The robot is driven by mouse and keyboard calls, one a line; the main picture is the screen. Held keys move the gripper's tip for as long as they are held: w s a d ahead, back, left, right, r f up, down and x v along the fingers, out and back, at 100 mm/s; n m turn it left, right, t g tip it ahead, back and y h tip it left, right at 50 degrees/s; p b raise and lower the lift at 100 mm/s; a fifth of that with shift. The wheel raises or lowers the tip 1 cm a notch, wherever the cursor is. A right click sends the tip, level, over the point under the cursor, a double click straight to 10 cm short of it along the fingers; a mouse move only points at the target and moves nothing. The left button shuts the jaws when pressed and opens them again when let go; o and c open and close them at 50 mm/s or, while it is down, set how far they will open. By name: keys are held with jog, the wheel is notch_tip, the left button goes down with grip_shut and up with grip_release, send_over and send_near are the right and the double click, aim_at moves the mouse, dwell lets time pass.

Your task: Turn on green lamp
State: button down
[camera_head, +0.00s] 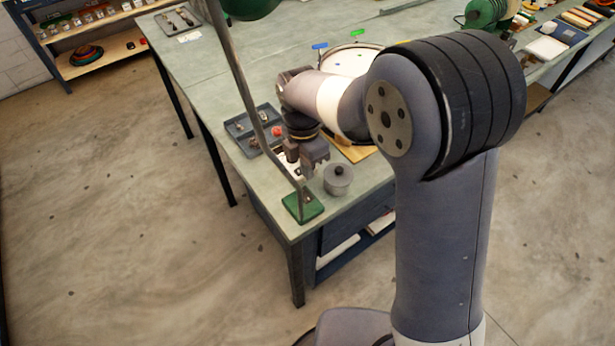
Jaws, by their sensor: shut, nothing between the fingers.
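The green lamp has a square green base (312,211) at the near corner of the bench. A thin grey pole rises from it and leans left to a green shade (250,7), cut off by the top edge. A small knob-like detail shows on the base. My gripper (305,173) points down just behind the base, beside the pole. It is shut and empty. I cannot tell whether it touches the lamp. No glow from the lamp is visible.
A grey lidded pot (338,179) stands right of the lamp base. A dark tray (237,127) with small parts and a red ball (277,131) lie behind. A round drum (351,58) is partly hidden by my arm.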

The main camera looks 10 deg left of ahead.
jog(key=r, duration=0.5)
jog(key=shift+s+d+r, duration=0.2)
jog(key=shift+d, duration=0.1)
jog(key=shift+f, duration=0.1)
send_over(307, 196)
notch_tip(307, 196, down, 9)
jog(key=shift+w+r+b, duration=0.1)
jog(key=shift+w+b, duration=0.05)
jog(key=shift+b, duration=0.25)
jog(key=f+b, duration=0.1)
jog(key=b, duration=0.1)
jog(key=shift+f+b, duration=0.25)
jog(key=shift+b, duration=0.05)
notch_tip(307, 196, up, 7)
jog(key=shift+a, duration=0.25)
